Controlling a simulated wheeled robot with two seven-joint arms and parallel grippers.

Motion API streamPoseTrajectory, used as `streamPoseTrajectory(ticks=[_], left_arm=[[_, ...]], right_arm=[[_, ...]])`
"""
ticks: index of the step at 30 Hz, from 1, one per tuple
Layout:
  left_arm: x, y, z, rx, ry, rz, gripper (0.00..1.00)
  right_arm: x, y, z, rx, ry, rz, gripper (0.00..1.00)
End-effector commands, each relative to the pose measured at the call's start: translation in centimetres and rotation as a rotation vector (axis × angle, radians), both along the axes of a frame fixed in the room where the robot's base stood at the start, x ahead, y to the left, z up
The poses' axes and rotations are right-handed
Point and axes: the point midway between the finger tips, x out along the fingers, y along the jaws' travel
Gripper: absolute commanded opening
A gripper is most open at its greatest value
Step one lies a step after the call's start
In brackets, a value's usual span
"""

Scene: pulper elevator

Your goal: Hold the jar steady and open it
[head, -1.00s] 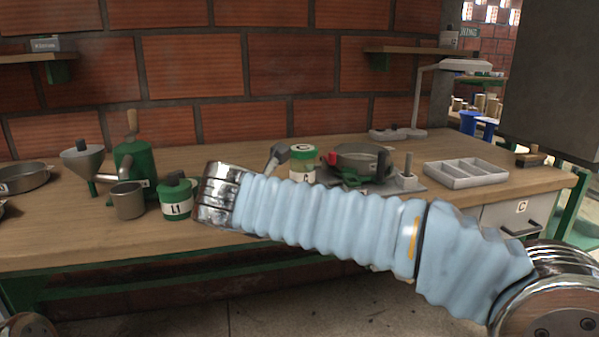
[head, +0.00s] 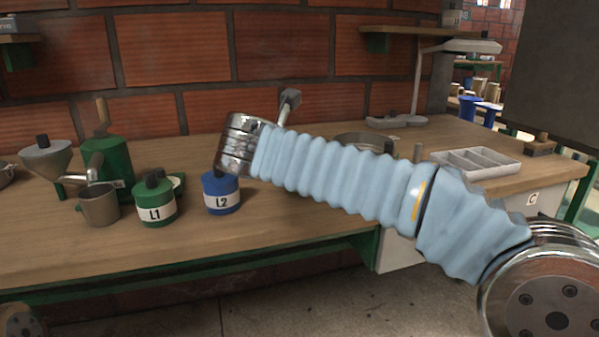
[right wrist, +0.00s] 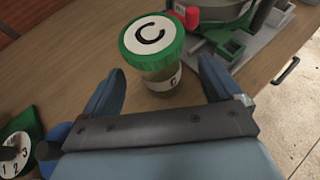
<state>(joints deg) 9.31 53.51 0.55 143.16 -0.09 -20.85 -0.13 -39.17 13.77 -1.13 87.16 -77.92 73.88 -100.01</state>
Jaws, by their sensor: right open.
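The jar (right wrist: 154,43) has a green lid with a black C on a white disc and a clear body with a C label. It stands upright on the wooden bench in the right wrist view. In the head view it is hidden behind my right arm. My right gripper (right wrist: 160,67) is open, with a finger on each side of the jar and visible gaps to it. No contact shows. The lid is on the jar. My left gripper is not in view.
In the head view, the green L1 canister (head: 154,202), the blue L2 canister (head: 221,194) and a metal mug (head: 99,206) stand left of my arm. A divided tray (head: 476,164) lies at the right. A device with green and red parts (right wrist: 232,40) is close beside the jar.

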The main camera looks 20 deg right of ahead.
Motion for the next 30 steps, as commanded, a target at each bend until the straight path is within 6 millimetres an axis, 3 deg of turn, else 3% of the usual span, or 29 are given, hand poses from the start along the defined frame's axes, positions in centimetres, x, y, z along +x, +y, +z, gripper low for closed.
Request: streamPoseTrajectory(ticks=[12,20,30], left_arm=[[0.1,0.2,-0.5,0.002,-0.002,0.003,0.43],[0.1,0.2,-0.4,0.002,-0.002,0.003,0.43],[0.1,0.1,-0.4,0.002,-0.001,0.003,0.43]], right_arm=[[4.0,-2.1,-2.5,0.001,0.000,0.000,0.92],[4.2,-2.2,-2.6,0.000,0.000,0.001,0.90],[4.2,-2.2,-2.6,0.000,0.000,0.001,0.38]])
